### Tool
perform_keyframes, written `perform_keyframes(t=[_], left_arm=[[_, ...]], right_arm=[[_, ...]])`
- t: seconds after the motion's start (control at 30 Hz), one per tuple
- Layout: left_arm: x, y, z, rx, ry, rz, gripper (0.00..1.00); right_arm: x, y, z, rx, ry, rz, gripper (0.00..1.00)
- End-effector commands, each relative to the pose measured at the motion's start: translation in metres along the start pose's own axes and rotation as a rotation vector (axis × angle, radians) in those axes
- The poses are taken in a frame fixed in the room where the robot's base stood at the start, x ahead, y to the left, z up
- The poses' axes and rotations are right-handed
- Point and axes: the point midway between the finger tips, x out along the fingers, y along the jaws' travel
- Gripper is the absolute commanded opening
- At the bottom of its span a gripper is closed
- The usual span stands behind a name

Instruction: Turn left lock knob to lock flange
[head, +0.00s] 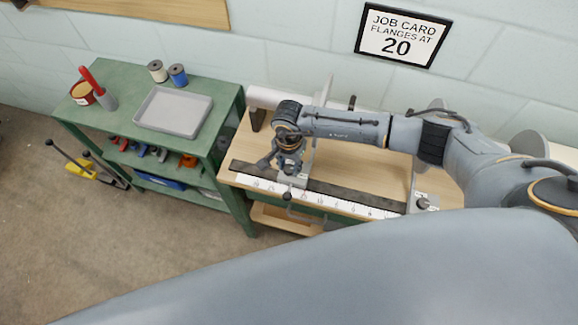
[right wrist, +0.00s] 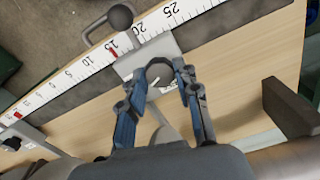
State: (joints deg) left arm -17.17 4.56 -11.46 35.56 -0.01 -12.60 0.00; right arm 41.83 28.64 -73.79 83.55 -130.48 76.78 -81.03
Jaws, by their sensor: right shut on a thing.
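My right gripper (head: 288,168) reaches over the left flange (head: 309,155) on the bench rail. In the right wrist view the right gripper (right wrist: 160,68) is shut on the left lock knob (right wrist: 160,76), a round grey knob with a pale mark, one finger on each side. The flange's metal foot (right wrist: 146,52) lies across the rail beside the white scale (right wrist: 92,65). A dark ball handle (right wrist: 121,16) sticks out past the scale, near the figures 15 and 20. My left gripper is out of view.
The right flange's knob (head: 422,203) stands at the scale's right end. A green cart (head: 120,75) with a grey tray (head: 174,111) and spools stands left of the wooden bench (head: 350,176). A wall card (head: 402,35) reads "FLANGES AT 20".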

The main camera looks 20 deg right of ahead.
Motion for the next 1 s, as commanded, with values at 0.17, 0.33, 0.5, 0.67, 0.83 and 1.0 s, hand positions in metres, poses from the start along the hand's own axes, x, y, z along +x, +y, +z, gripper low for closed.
perform_keyframes(t=[0.17,0.33,0.5,0.67,0.83,1.0], left_arm=[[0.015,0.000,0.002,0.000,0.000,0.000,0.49],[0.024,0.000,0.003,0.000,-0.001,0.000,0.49],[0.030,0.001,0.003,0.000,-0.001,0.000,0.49],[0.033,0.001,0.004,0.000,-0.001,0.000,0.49],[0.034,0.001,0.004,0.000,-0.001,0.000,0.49],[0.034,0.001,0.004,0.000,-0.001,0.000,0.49]], right_arm=[[0.003,0.000,-0.001,0.136,0.002,-0.001,0.01],[0.003,0.000,-0.001,0.251,0.001,-0.001,0.01],[0.002,0.000,-0.001,0.336,0.001,-0.001,0.01],[0.001,0.000,-0.001,0.384,0.002,0.000,0.01],[0.000,0.000,-0.001,0.405,0.002,0.000,0.01],[0.000,0.000,-0.001,0.408,0.001,0.000,0.01]])
